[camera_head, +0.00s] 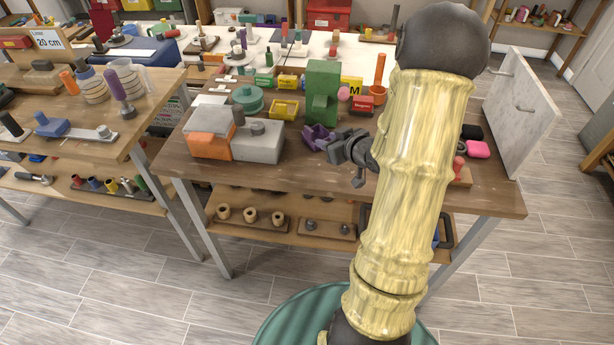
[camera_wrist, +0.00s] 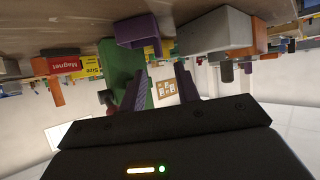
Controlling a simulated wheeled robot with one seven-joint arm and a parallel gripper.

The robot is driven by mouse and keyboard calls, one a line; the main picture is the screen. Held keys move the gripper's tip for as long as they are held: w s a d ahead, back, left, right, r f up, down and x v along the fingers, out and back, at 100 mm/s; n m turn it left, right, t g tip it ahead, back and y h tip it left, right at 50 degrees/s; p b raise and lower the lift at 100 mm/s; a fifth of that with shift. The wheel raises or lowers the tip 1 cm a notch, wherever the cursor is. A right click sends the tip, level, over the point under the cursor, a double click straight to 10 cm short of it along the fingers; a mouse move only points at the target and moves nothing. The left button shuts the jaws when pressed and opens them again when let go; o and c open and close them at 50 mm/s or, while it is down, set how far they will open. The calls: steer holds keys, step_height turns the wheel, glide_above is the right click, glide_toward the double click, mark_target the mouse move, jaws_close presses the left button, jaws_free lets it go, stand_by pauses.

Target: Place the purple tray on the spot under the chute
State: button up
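The purple tray (camera_head: 318,137) sits on the wooden table, between the grey-and-orange block and my gripper. In the wrist view, which is upside down, the tray (camera_wrist: 143,32) looks like a small open-sided box beyond my fingers. My gripper (camera_head: 345,147) is just right of the tray in the head view. Its two fingers stand apart with nothing between them in the wrist view (camera_wrist: 162,85). A tall green stand (camera_head: 322,92) rises just behind the tray. I cannot tell for certain whether it is the chute, and the spot is not clearly visible.
A grey block with an orange part (camera_head: 235,139) stands left of the tray. A red Magnet box (camera_head: 362,104), a yellow box (camera_head: 284,109) and an orange cylinder (camera_head: 380,70) stand behind. A grey upright panel (camera_head: 518,108) is at the right end. The table's front edge is mostly clear.

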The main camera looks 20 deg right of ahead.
steer(key=s+a+r+m+g+h, duration=0.1)
steer(key=s+a+r+m+g, duration=0.1)
steer(key=s+a+g, duration=0.7)
steer(key=s+a, duration=0.7)
steer(key=a, duration=0.2)
steer(key=shift+s+a+r+g+h, duration=0.2)
steer(key=shift+s+g+h, duration=0.1)
steer(key=shift+s+h, duration=0.1)
steer(key=shift+d, duration=0.1)
